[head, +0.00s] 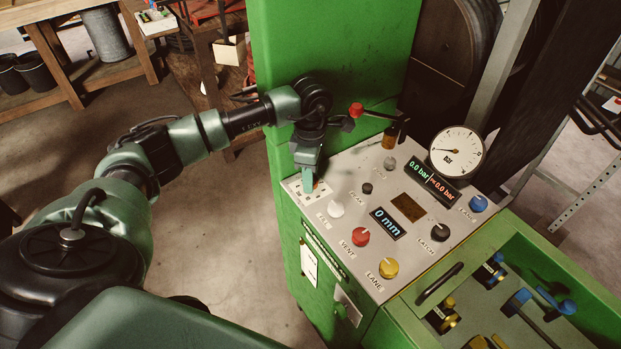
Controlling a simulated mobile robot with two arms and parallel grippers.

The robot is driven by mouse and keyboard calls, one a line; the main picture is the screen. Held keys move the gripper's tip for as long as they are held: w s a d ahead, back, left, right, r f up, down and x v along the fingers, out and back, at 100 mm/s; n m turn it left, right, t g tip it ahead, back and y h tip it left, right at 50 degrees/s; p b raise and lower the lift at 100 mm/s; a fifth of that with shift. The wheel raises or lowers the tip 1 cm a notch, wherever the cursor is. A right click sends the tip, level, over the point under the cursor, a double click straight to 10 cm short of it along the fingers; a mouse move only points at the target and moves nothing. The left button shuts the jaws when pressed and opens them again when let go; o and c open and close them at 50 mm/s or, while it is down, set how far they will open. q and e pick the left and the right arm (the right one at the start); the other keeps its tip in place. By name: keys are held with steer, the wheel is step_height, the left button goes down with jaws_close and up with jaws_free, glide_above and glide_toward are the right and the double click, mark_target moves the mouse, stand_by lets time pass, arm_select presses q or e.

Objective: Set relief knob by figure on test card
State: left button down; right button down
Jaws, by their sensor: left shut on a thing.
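My left gripper (308,184) points down at the left corner of the grey control panel (350,172). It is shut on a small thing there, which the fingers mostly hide. A pale plate or card with dark marks (294,188) lies under the fingers. Knobs on the panel are white (336,208), red (360,236), yellow (388,268), black (440,232) and blue (478,203). I cannot tell which is the relief knob. A white tag (308,265) hangs on the green front, its writing too small to read. My right gripper is not in view.
A round bar gauge (455,151) stands behind a display (432,182) reading 0.0 bar twice. Another display (387,223) reads 0 mm. A green tray (556,262) with fittings is at right.

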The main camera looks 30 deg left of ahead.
arm_select(q)
steer(key=shift+r, duration=0.1)
stand_by(0.4)
steer(key=c, duration=1)
jaws_free()
steer(key=shift+o, duration=0.2)
step_height(320, 180, up, 7)
steer(key=shift+f+b, duration=0.1)
steer(key=shift+b, duration=1)
steer(key=shift+r, duration=0.5)
